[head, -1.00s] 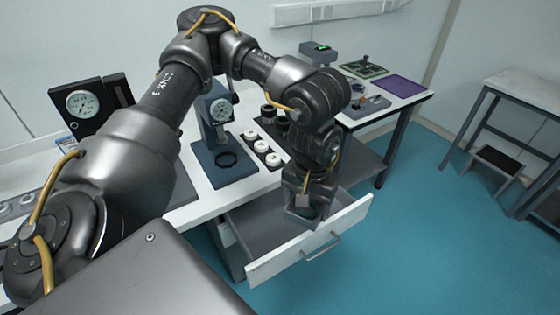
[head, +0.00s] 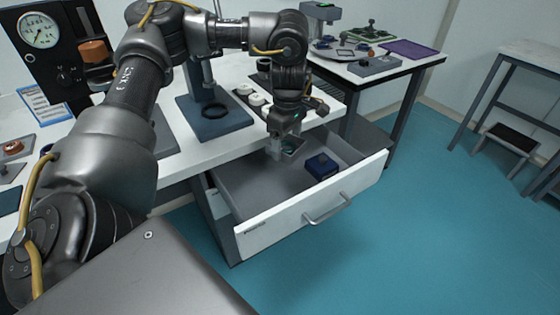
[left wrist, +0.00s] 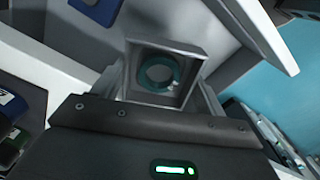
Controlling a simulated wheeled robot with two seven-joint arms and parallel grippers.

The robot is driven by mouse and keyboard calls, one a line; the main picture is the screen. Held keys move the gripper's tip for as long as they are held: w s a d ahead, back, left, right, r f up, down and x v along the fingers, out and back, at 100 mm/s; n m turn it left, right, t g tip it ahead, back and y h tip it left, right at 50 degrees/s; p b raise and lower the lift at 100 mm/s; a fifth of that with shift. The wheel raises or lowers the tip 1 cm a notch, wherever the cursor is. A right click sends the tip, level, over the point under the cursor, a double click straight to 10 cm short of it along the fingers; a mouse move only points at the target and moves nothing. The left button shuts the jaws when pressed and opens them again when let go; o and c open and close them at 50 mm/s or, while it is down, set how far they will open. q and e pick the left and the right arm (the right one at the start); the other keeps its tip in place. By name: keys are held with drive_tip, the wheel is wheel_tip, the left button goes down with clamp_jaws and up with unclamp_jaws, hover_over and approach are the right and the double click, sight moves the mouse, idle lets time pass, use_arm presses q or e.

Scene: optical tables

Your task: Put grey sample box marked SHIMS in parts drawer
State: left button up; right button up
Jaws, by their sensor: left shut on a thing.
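My left gripper (head: 283,147) is shut on a small grey open-topped box (head: 294,147), at the back left part of the open parts drawer (head: 270,225). In the left wrist view the grey box (left wrist: 187,63) sits between the fingertips (left wrist: 160,88), with a teal ring-shaped thing inside it. No SHIMS marking can be read. I cannot tell whether the box touches the drawer floor. The drawer has a white front and a grey inside. My right gripper is not in view.
A dark blue box (head: 322,166) lies in the drawer, right of the gripper. The white bench (head: 225,140) above holds a press stand (head: 207,118) and white round parts (head: 250,93). Drawer floor is clear left of the gripper.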

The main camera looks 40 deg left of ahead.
use_arm(q)
drive_tip(key=b, duration=0.4)
approach(290, 179)
drive_tip(key=s+f, duration=0.1)
drive_tip(key=s+d+f, duration=0.1)
drive_tip(key=f, duration=0.1)
drive_tip(key=s+f, duration=0.1)
drive_tip(key=f, duration=0.1)
drive_tip(key=shift+s+d, duration=0.25)
drive_tip(key=shift+s, duration=0.15)
drive_tip(key=shift+w+f, duration=0.1)
drive_tip(key=shift+w, duration=0.1)
drive_tip(key=shift+w+a, duration=0.35)
drive_tip(key=shift+w, duration=0.45)
drive_tip(key=shift+w+a, duration=0.35)
drive_tip(key=shift+w, duration=0.45)
drive_tip(key=shift+w+f, duration=0.1)
drive_tip(key=shift+f, duration=0.4)
drive_tip(key=shift+a, duration=0.1)
drive_tip(key=shift+f, duration=0.2)
drive_tip(key=o, duration=1.2)
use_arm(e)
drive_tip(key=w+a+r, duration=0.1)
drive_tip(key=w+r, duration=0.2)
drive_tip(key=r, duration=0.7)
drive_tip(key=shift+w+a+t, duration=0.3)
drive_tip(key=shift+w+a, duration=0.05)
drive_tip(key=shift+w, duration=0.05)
